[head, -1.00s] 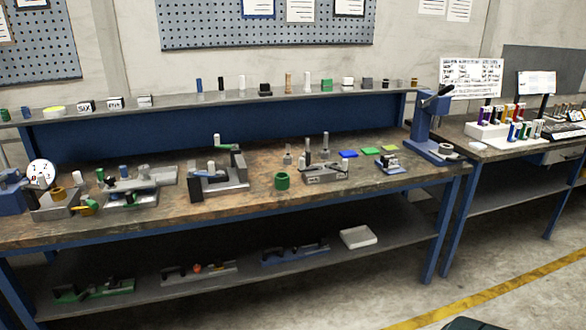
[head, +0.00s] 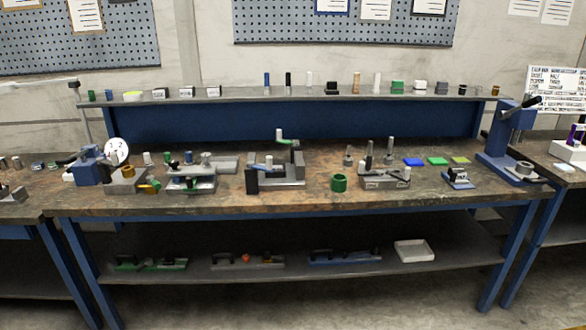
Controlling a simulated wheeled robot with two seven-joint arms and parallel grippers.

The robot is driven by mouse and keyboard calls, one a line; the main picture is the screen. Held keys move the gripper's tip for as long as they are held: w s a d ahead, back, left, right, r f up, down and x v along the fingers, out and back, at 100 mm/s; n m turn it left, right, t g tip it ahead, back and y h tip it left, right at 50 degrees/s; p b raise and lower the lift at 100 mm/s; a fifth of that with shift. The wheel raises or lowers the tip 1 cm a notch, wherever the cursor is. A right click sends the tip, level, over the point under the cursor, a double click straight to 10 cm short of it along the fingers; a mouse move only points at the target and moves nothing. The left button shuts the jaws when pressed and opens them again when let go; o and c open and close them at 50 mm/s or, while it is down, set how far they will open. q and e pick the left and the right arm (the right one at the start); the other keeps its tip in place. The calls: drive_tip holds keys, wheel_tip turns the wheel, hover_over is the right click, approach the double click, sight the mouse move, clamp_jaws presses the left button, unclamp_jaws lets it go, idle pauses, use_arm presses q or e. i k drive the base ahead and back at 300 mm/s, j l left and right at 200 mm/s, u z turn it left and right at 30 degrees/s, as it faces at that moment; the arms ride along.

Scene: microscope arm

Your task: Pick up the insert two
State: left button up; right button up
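I cannot tell which part is insert two; no readable label marks it. Small cylindrical parts stand in a row on the upper shelf, among them a blue one (head: 267,79), a black one (head: 288,79), a white one (head: 309,79) and a tan one (head: 357,82). On the bench, a green hollow cylinder (head: 339,183) stands between a grey vise-like fixture (head: 290,172) and a grey block with upright pins (head: 382,181). Neither of my grippers is in view.
The wooden workbench (head: 225,205) has a blue arbor press (head: 505,135) at its right end and a dial-gauge fixture (head: 117,151) at the left. A white tray (head: 414,251) and several fixtures lie on the lower shelf. The bench's front strip is mostly clear.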

sight(277, 164)
drive_tip(key=i+j+z, duration=0.25)
drive_tip(key=i+j, duration=0.2)
drive_tip(key=i+j+z, duration=0.3)
drive_tip(key=j, duration=0.25)
drive_tip(key=i, duration=0.05)
